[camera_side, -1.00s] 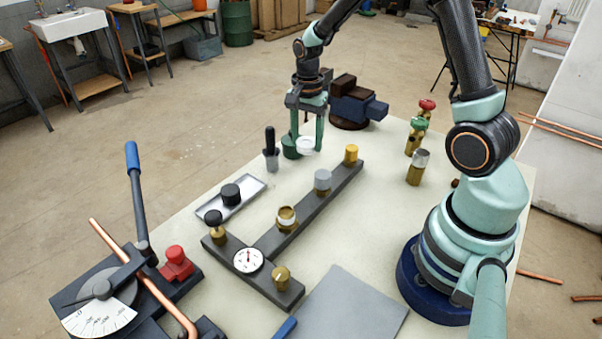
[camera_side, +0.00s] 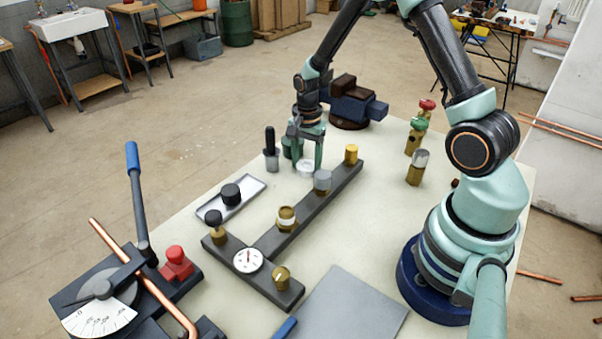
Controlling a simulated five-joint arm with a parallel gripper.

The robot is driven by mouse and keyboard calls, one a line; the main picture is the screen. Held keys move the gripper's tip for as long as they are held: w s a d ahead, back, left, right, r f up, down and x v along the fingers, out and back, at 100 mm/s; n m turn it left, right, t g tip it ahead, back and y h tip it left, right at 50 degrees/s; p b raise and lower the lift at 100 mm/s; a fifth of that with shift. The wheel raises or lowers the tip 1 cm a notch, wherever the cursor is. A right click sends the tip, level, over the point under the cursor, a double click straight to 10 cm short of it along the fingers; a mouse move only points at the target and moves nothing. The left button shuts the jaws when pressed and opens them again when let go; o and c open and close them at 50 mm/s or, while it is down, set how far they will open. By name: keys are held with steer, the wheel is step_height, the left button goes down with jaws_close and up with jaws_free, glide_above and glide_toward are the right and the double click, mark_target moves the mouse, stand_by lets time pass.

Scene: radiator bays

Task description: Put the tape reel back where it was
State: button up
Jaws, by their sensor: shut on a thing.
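The white tape reel (camera_side: 305,167) is low over the pale bench top, or resting on it; I cannot tell which. My gripper (camera_side: 306,164) points down and is shut on the reel, with one finger on each side of it. A green container (camera_side: 287,148) stands just behind and to the left of the gripper, partly hidden by a finger.
A dark manifold bar (camera_side: 315,206) with several knobs and a dial (camera_side: 247,260) lies close in front. A black-handled tool (camera_side: 271,150) and a metal tray (camera_side: 246,204) are left. A vise (camera_side: 357,106) is behind; brass valves (camera_side: 416,168) stand right.

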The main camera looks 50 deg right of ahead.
steer(key=o, duration=1)
steer(key=shift+c, duration=0.2)
step_height(320, 180, up, 12)
step_height(320, 180, up, 10)
steer(key=f+n+t, duration=0.1)
steer(key=n+t, duration=0.2)
steer(key=n, duration=0.5)
glide_above(306, 165)
steer(key=s+a, duration=0.5)
steer(key=a, duration=0.1)
steer(key=s+a+r+n+t, duration=0.2)
steer(key=s+a+r+n, duration=0.1)
steer(key=s+n, duration=0.3)
steer(key=shift+a+r+n+t, duration=0.35)
steer(key=shift+a+n, duration=0.2)
steer(key=shift+n, duration=0.55)
steer(key=shift+r, duration=0.1)
